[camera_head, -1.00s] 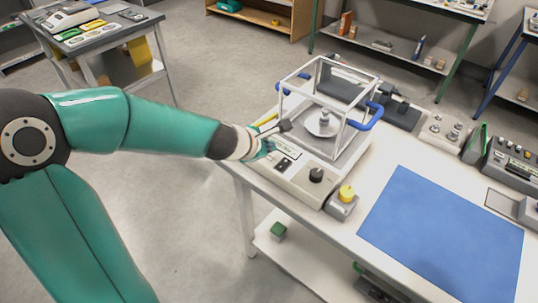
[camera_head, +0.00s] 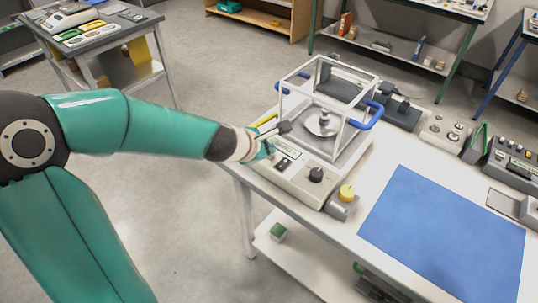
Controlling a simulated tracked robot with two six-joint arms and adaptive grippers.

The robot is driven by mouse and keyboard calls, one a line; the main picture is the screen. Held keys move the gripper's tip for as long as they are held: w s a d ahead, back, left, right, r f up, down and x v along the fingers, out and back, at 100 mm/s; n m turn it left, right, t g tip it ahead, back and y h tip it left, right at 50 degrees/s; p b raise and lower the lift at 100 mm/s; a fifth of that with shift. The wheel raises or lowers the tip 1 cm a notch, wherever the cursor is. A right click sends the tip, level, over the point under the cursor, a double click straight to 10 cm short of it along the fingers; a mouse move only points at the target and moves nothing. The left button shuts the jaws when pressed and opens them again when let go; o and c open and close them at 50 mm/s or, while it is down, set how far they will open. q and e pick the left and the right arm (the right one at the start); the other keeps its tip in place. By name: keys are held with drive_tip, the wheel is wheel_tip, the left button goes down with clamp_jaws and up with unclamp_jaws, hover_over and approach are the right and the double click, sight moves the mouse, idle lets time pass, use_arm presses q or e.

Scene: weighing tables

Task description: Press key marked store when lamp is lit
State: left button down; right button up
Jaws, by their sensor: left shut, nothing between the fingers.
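A balance (camera_head: 325,178) with a clear draft shield (camera_head: 345,88) stands on the white table. A metal weight (camera_head: 324,117) sits on its round pan (camera_head: 318,128) inside the shield. The balance front carries a small display, dark keys (camera_head: 287,161) and a black knob (camera_head: 316,174). The key markings and any lit lamp are too small to make out. My left gripper (camera_head: 272,147) is shut and empty, at the balance's front left corner beside the display. Its fingertips partly cover that corner, and I cannot tell whether they touch it. My right gripper is out of view.
A blue mat (camera_head: 445,232) lies on the table to the right. Weights on a grey block (camera_head: 445,130) and a device with keys (camera_head: 515,163) stand behind the mat.

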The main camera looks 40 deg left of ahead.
use_arm(q)
drive_tip(key=shift+f+b, duration=0.4)
idle(0.6)
drive_tip(key=shift+r+p, duration=0.8)
drive_tip(key=shift+r, duration=0.1)
wheel_tip(320, 180, up, 5)
drive_tip(key=p, duration=0.5)
idle(0.6)
